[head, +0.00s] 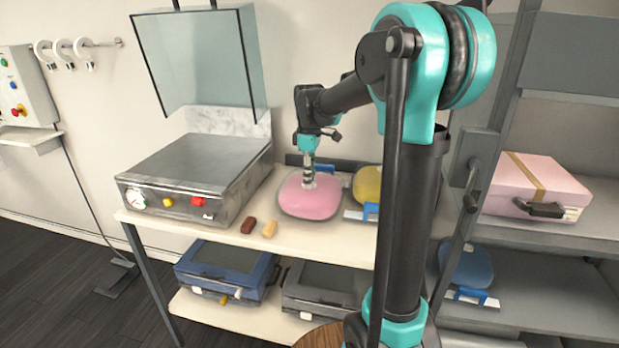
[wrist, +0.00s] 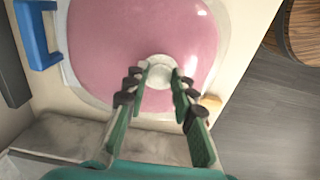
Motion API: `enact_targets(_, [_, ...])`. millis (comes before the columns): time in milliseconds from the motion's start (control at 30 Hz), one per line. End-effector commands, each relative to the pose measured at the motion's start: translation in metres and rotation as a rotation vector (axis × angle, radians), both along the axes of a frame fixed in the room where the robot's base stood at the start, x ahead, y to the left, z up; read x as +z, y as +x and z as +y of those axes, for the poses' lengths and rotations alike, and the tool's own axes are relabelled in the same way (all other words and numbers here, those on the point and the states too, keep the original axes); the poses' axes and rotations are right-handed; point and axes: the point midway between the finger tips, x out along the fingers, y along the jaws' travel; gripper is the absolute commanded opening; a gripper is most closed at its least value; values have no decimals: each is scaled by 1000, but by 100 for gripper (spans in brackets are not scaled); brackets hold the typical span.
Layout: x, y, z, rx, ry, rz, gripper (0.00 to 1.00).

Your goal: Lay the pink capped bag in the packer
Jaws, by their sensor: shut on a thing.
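The pink capped bag (head: 318,207) is a rounded pink pouch with a clear rim, at the worktop right of the packer. My gripper (head: 309,183) points down onto it and is shut on its white cap (wrist: 158,70), which sits between the fingertips in the wrist view. The bag lies flat; whether it touches the worktop I cannot tell. The packer (head: 190,168) is a steel machine with a gauge, a yellow and a red button; its clear lid (head: 200,62) stands raised above it. A grey marbled surface, apparently the packer (wrist: 70,138), shows low in the wrist view.
A yellow bag (head: 367,186) with a blue clip lies right of the pink one, partly behind my arm. A dark red block (head: 248,226) and a tan block (head: 269,229) lie near the worktop's front edge. Cases (head: 228,268) fill the lower shelf. A pink case (head: 535,185) stands right.

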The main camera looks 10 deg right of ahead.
Motion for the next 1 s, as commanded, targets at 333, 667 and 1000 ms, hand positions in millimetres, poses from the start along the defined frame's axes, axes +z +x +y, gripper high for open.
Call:
enact_targets(333, [-1,0,0,0,0,0,46])
enact_targets(667, [2,0,0,0,0,0,46])
enact_targets(1000, [59,-1,0,0,0,0,46])
